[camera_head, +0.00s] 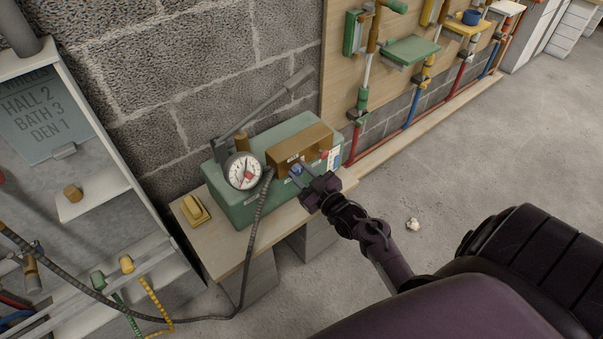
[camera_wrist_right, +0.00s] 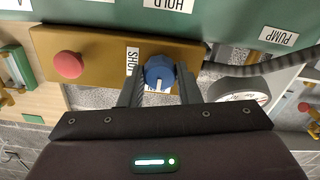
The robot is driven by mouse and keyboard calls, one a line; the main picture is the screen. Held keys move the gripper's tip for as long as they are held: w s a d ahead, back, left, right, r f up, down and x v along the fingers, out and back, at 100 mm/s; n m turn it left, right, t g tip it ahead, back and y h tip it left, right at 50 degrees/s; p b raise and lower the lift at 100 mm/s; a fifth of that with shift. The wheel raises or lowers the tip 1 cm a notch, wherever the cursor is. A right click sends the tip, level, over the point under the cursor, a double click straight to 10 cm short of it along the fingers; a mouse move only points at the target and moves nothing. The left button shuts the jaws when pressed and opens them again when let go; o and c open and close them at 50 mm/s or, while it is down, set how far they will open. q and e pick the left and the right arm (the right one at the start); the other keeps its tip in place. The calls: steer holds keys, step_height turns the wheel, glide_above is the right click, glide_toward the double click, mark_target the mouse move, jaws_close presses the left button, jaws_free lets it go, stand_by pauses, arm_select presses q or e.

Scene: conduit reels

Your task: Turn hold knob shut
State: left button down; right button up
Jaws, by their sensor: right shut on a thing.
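The hold knob is a small blue knob (camera_head: 297,169) on the front of a brass block (camera_head: 290,150), which sits on a green pump box (camera_head: 240,208). In the right wrist view the blue knob (camera_wrist_right: 159,70) sits between the two fingers of my right gripper (camera_wrist_right: 161,78), which is shut on it. A white pointer line shows on the knob's face, and a partly covered label (camera_wrist_right: 132,61) stands beside it. The HOLD label (camera_wrist_right: 168,4) is on the green box. My right gripper also shows in the head view (camera_head: 303,177). My left gripper is out of view.
A red knob (camera_wrist_right: 68,65) is on the same brass block. A round gauge (camera_head: 243,171) with a dark hose (camera_head: 258,215) stands beside the block, near a grey lever (camera_head: 265,105). A yellow object (camera_head: 196,210) lies on the bench. Open floor lies to the right.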

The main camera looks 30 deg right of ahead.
steer(key=shift+r+m+p, duration=0.15)
steer(key=shift+m+p, duration=0.85)
steer(key=shift+m, duration=0.1)
steer(key=m+p, duration=0.5)
steer(key=m, duration=0.6)
steer(key=shift+p, duration=0.4)
steer(key=m+p, duration=0.1)
steer(key=m, duration=0.2)
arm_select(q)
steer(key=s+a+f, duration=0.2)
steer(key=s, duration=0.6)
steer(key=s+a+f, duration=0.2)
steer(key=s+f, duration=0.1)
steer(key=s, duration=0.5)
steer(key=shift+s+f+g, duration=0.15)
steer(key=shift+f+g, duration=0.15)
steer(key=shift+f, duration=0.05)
arm_select(e)
steer(key=shift+f+m, duration=0.2)
steer(key=shift+m, duration=0.6)
arm_select(q)
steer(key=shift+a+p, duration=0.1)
steer(key=shift+p, duration=0.2)
arm_select(e)
steer(key=o, duration=1)
